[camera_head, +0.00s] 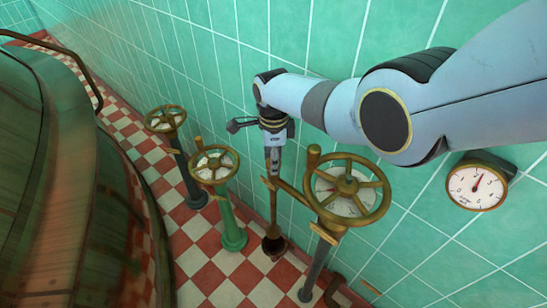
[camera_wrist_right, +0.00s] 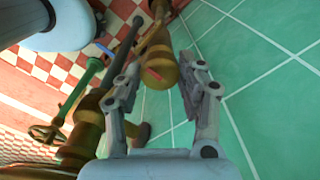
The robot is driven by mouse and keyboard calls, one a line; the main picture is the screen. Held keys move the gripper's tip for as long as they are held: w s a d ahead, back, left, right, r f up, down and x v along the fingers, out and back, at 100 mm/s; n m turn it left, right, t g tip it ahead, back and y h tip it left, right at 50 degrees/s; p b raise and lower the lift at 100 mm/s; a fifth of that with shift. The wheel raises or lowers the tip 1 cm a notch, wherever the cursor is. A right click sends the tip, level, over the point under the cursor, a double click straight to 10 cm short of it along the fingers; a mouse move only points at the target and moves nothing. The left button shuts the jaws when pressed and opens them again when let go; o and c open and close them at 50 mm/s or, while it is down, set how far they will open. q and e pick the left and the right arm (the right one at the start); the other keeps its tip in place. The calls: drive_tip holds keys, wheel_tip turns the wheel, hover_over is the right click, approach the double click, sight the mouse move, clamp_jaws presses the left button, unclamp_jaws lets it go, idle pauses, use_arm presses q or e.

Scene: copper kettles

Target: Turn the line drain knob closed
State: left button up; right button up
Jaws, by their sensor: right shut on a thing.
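My right arm comes in from the right in the head view, and its gripper (camera_head: 273,152) points down at the top of an upright brown pipe by the tiled wall. In the right wrist view, the two fingers of the gripper (camera_wrist_right: 160,62) stand on either side of a brass knob (camera_wrist_right: 158,50) with a small red mark on its end. The gripper is shut on this knob, which I take as the line drain knob. In the head view the gripper hides the knob, and its turn angle cannot be told. My left gripper is not in view.
Spoked brass handwheels stand close by: a large one (camera_head: 347,192) at right, one on a green post (camera_head: 213,165), and a farther one (camera_head: 165,119). A gauge (camera_head: 477,187) is on the green wall. A large kettle (camera_head: 45,190) fills the left side.

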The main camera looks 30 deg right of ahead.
idle(0.3)
drive_tip(key=o, duration=1.1)
drive_tip(key=shift+o, duration=0.2)
wheel_tip(320, 180, up, 12)
idle(0.4)
